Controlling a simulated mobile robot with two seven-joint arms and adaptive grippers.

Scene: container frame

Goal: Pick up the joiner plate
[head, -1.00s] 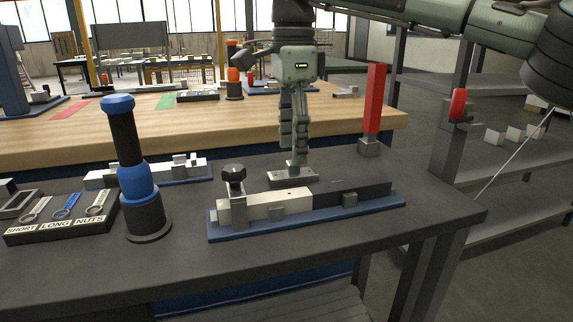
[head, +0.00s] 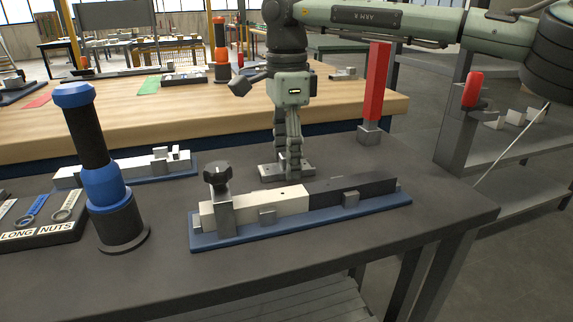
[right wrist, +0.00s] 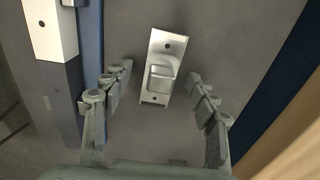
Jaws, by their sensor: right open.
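The joiner plate (right wrist: 161,62) is a small silvery metal plate with a hole near each end and a raised block in its middle. It lies flat on the dark bench top, and in the head view it sits behind the blue-based fixture (head: 308,222), partly hidden by my fingers. My right gripper (head: 288,174) points straight down over it. In the right wrist view the fingers of that gripper (right wrist: 160,88) are spread, one on each side of the plate, with gaps to it and nothing held. My left gripper is not in view.
The fixture holds a white bar (head: 282,203) and a dark bar (head: 350,187) end to end, with a black-knobbed clamp (head: 217,180). A blue-and-black post (head: 100,170) stands left. A red upright handle (head: 376,85) stands behind right. Bare bench lies around the plate.

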